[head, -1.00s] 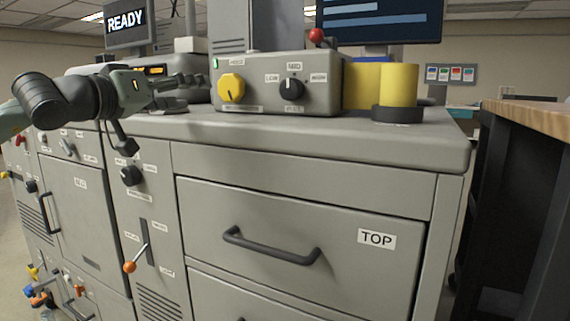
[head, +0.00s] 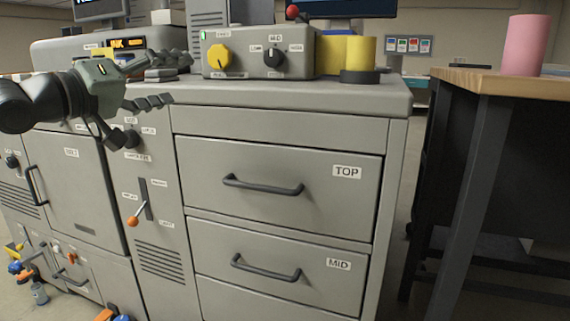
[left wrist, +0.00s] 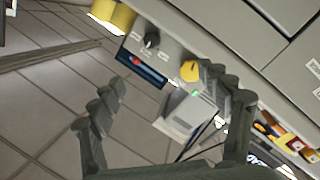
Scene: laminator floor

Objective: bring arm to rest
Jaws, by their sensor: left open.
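My left arm comes in from the left in the head view. My left gripper (head: 172,80) is open and empty, its two fingers spread one above the other. It is in front of the grey cabinet's top, left of the control box (head: 258,54) with a yellow knob (head: 215,58) and a black knob. In the left wrist view the open fingers (left wrist: 163,78) frame the floor and a grey machine part, with nothing between them. My right gripper is in neither view.
The grey cabinet (head: 278,122) has shut TOP (head: 262,205) and MID drawers with protruding handles. An orange-tipped lever (head: 133,221) projects below the gripper. A yellow roll (head: 361,55) stands on the cabinet. A wooden-topped table (head: 490,82) bears a pink cylinder (head: 525,45) at right.

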